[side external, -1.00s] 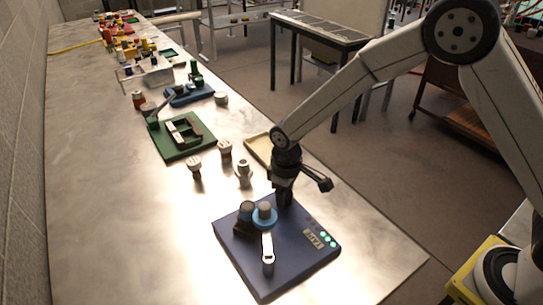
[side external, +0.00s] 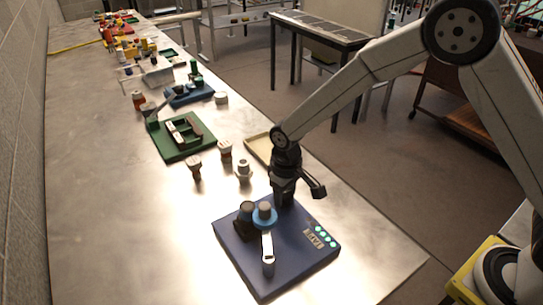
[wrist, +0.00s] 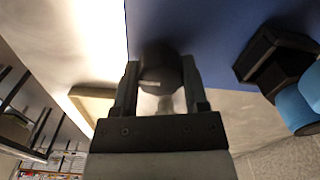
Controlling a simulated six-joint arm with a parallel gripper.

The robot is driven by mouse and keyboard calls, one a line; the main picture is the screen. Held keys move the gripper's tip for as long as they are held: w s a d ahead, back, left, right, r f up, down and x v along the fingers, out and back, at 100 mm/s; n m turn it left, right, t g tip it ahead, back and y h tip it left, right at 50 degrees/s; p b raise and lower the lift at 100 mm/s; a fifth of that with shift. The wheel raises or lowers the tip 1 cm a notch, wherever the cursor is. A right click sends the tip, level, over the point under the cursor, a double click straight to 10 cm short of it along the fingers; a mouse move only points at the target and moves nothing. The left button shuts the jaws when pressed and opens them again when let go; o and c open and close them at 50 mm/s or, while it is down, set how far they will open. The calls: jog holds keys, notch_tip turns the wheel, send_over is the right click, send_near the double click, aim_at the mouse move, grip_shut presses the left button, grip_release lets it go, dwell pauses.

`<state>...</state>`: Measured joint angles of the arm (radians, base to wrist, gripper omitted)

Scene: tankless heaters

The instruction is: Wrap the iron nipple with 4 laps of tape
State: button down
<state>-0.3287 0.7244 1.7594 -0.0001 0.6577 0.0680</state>
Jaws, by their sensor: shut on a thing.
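My gripper (side external: 284,197) is at the back edge of the dark blue tape board (side external: 232,247), pointing down. In the wrist view its two fingers (wrist: 160,75) are closed on a dark round piece that looks like the iron nipple (wrist: 162,62). In the side view the gripper largely hides this piece. Several indicator lights (side external: 328,239) on the board glow green.
A shallow tray (side external: 258,148) lies behind my gripper, and a green fixture (side external: 183,137) stands farther back. The bench is bare left of the blue board, with a wall beyond.

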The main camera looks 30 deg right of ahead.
aim_at(286, 193)
jog(key=shift+c, duration=0.5)
grip_release()
jog(key=shift+r, duration=0.2)
jog(key=shift+r, duration=3.75)
jog(key=shift+d, duration=0.15)
jog(key=s+d+m+t, duration=0.2)
jog(key=s+d+m, duration=0.1)
jog(key=s+d, duration=1.1)
jog(key=shift+s+d+r+t, duration=0.3)
jog(key=shift+s+d+r, duration=0.05)
jog(key=shift+s, duration=0.55)
